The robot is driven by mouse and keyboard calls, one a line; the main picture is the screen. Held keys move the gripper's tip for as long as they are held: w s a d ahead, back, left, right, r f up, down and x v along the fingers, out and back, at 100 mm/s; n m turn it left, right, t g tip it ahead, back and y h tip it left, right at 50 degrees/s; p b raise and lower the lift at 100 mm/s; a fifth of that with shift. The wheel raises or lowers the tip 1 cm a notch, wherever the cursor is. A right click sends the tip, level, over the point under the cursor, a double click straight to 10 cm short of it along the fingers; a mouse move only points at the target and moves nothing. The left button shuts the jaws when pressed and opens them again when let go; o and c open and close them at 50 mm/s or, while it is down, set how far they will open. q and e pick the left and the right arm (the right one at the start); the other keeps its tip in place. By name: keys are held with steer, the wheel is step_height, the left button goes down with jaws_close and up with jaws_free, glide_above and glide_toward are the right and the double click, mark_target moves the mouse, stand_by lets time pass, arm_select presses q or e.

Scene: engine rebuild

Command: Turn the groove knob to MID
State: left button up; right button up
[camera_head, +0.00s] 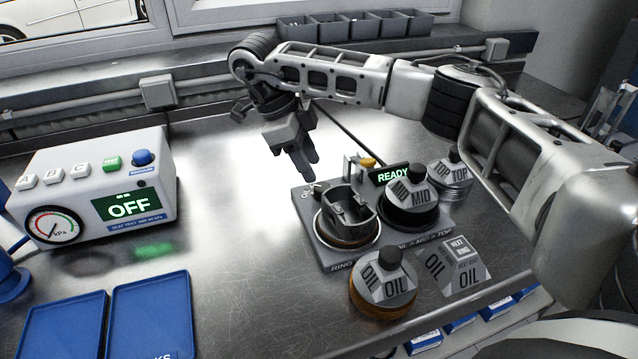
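My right gripper (306,166) hangs over the table, to the left of and above the ring fixture (333,262). It points down and touches nothing that I can see; its fingers overlap, so their gap is unclear. The fixture carries a grey piston-like part (346,212) and a lit READY display (393,176). A drum marked MID (421,197) with a black knob stands at its right. A drum marked OIL (385,284) and one marked TOP (451,175) stand nearby, also black-topped. I cannot tell which knob is the groove knob. My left gripper is out of view.
A white test box (83,185) with a gauge and OFF display stands at left. Blue trays (150,312) lie at front left. A NEXT RING sign (463,264) reads OIL. Grey bins (352,26) line the back. The middle of the table is clear.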

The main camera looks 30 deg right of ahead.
mark_target(322, 187)
steer(key=x, duration=0.4)
steer(key=shift+d+f+p, duration=0.1)
steer(key=shift+f+p, duration=0.05)
steer(key=shift+p, duration=0.2)
steer(key=shift+s+d+f, duration=0.15)
steer(key=shift+f, duration=0.45)
steer(key=c, duration=0.7)
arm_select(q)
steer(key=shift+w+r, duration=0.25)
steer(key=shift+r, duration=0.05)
